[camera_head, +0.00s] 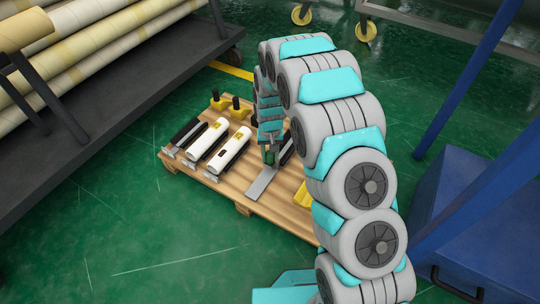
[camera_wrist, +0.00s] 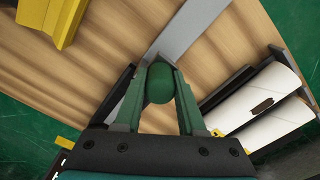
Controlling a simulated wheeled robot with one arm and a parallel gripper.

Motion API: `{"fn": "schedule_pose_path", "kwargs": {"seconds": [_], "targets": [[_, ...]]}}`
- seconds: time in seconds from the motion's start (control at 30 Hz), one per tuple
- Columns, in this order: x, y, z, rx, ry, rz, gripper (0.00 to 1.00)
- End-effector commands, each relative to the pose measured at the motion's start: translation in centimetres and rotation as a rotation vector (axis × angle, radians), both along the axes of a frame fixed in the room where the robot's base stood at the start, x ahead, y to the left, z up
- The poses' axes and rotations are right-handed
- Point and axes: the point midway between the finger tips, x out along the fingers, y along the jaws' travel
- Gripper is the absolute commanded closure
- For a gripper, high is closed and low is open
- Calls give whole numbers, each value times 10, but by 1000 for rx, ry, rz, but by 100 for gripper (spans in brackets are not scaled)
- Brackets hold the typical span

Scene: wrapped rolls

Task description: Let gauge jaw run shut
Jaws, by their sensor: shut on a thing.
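The gauge lies on a wooden pallet (camera_head: 235,190); its flat grey bar (camera_head: 262,182) points toward the front of the pallet in the head view. In the wrist view the bar (camera_wrist: 192,25) runs up and right from my fingertips. My gripper (camera_wrist: 159,78) is shut on a rounded green knob (camera_wrist: 160,86), which sits at the near end of the visible bar. My fingers and the knob hide part of the gauge, so I cannot tell how far its jaw stands open. In the head view my gripper (camera_head: 269,153) is low over the pallet's right half.
Two white rolls (camera_head: 207,138) with dark fittings lie left of my gripper. Yellow-based black pegs (camera_head: 238,107) stand at the pallet's back. A yellow block (camera_head: 304,194) lies to the right. A rack of long rolls (camera_head: 95,45) stands left, a blue cabinet (camera_head: 470,210) right.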

Motion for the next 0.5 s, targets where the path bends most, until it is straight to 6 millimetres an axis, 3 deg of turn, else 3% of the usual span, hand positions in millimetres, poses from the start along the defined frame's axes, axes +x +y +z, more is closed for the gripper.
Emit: {"fn": "schedule_pose_path", "kwargs": {"seconds": [0.17,0.3,0.5], "targets": [[-13,11,2,1,-1,3,100],[-39,26,2,0,3,3,100],[-62,43,2,1,0,3,100]]}}
